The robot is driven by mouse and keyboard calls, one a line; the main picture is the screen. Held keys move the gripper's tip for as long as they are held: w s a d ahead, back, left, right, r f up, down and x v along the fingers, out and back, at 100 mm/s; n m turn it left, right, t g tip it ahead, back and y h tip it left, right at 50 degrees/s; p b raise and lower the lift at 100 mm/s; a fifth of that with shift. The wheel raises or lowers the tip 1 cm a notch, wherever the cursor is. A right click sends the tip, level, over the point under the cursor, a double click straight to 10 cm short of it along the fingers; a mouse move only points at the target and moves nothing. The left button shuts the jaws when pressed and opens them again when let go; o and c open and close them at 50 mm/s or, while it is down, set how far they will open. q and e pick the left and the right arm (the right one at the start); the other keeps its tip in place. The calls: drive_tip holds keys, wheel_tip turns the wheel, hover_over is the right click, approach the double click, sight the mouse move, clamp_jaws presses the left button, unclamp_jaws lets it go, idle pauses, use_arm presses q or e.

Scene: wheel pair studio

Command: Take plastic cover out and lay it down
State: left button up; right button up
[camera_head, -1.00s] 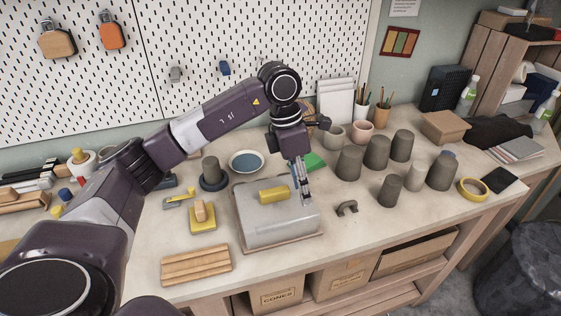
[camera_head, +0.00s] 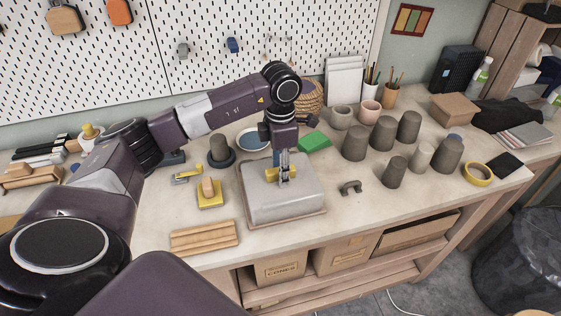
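A grey, cloudy cover (camera_head: 268,203) shaped like a low box sits on a thin brown board (camera_head: 290,223) in the middle of the workbench. A yellow block (camera_head: 271,175) lies on top of the cover. My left gripper (camera_head: 285,177) points down over the cover, right at the yellow block, with yellow showing on both sides of its fingers. I cannot tell whether the fingers are closed on the block. What is under the cover is hidden. My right gripper is not in view.
Several dark grey cups (camera_head: 383,133) stand to the right, with a small dark handle-shaped piece (camera_head: 350,187) in front. A yellow tool (camera_head: 209,193) and a ribbed wooden board (camera_head: 204,238) lie to the left. The bench is bare between the cover and the front edge.

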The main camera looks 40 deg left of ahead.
use_arm(q)
clamp_jaws()
idle(0.6)
